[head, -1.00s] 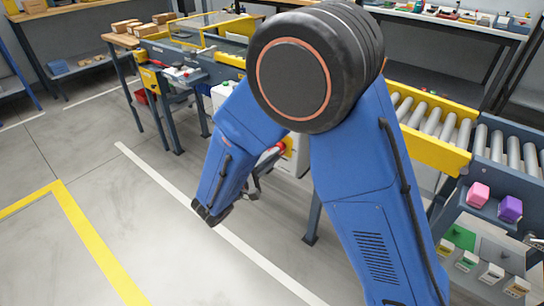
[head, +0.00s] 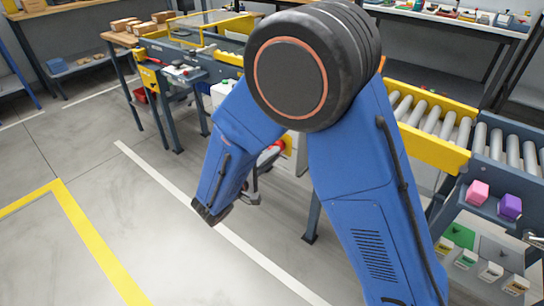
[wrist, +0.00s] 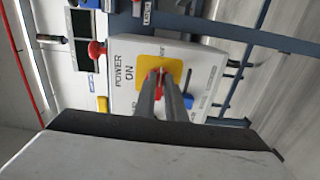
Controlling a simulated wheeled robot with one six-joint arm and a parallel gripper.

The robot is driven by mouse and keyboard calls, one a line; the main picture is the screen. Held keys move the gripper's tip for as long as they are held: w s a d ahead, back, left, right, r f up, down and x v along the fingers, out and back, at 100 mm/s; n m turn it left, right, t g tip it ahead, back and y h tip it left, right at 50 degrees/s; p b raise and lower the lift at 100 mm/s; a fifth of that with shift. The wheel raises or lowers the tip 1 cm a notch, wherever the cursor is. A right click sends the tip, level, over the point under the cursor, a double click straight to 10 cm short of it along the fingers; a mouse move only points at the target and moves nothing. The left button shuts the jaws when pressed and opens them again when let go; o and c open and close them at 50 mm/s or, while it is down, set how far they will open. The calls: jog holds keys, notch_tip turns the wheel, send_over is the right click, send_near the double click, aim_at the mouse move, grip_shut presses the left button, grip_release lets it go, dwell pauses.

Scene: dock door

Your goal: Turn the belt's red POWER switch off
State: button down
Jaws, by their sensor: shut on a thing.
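The red POWER switch (wrist: 152,77) sits on a yellow plate (wrist: 146,64) on a white panel (wrist: 122,53) in the wrist view. "POWER" and "ON" are printed sideways left of the plate. My gripper (wrist: 160,84) is shut on the switch, its two grey fingers on either side of it and hiding part of it. The switch's exact angle is hard to tell.
A red round button (wrist: 97,49) stands out beside the panel's labels. A dark display (wrist: 83,39) is near it. In the head view the roller conveyor (head: 431,120) runs behind my arm. The floor at left is clear.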

jog(key=c, duration=1.8)
grip_release()
jog(key=shift+s, duration=0.1)
jog(key=v, duration=1.7)
jog(key=shift+s+a+f, duration=0.1)
jog(key=shift+s+a, duration=0.05)
